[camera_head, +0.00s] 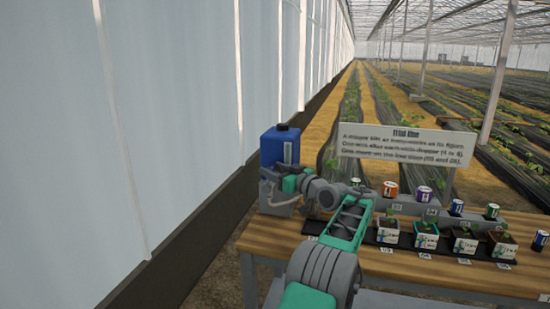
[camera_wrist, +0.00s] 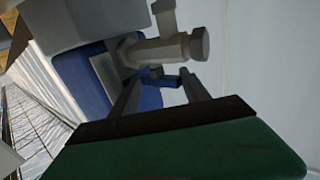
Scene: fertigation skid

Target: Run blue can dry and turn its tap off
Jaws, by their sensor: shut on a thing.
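The blue can (camera_head: 280,148) stands upright at the left end of the bench, on a grey block. It has a dark cap and a pale strip on its front. In the wrist view the can (camera_wrist: 78,82) appears tilted, with its grey tap (camera_wrist: 160,50) sticking out near the top. My gripper (camera_wrist: 160,84) is just beside the tap body, with its fingers on either side of a small blue tap handle (camera_wrist: 168,79). It is shut on that handle. In the head view my arm hides the tap. The liquid level inside the can is not visible.
A sign (camera_head: 405,143) stands behind the bench (camera_head: 400,266). Several small cans, such as an orange one (camera_head: 390,189), stand on a grey ledge. Potted seedlings (camera_head: 426,232) sit in a dark tray in front. A pale wall (camera_head: 120,120) rises at the left.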

